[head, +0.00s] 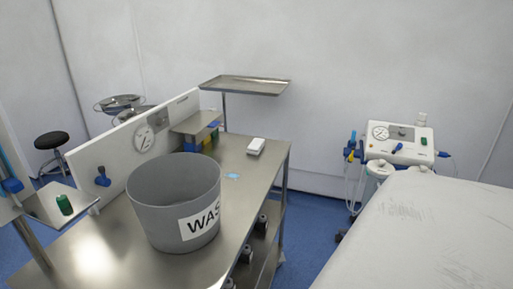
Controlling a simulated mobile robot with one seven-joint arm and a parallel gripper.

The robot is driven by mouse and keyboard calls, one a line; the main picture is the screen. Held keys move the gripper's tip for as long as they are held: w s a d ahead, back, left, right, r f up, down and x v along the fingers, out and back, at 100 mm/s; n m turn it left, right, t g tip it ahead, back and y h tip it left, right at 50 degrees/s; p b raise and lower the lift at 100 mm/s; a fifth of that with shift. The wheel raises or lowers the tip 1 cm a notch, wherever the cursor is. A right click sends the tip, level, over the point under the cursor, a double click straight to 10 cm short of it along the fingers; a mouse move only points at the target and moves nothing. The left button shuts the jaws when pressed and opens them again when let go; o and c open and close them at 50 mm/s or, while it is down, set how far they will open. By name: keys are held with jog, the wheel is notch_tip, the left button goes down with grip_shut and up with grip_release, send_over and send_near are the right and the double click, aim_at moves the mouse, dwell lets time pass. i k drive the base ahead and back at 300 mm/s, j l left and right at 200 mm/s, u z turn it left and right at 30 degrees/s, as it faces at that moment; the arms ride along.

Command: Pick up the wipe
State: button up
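A small flat light-blue piece (232,176), which looks like the wipe, lies on the steel table (262,180) just right of the grey bin. My gripper is not in view.
A large grey bin (160,205) with a partly visible "WAS" label stands close to the blue piece. A white panel with a gauge (120,145) runs along the table's left side. A raised steel tray (245,86) stands behind. A white-covered bed (430,235) is at right.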

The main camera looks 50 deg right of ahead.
aim_at(254, 149)
jog(key=k+l+z, duration=0.25)
jog(key=l, duration=0.45)
jog(key=l+z, duration=0.3)
jog(key=l, duration=0.4)
jog(key=i+l+z, duration=0.25)
jog(key=l, duration=0.25)
jog(key=i+l+z, duration=0.25)
jog(key=i+l, duration=0.2)
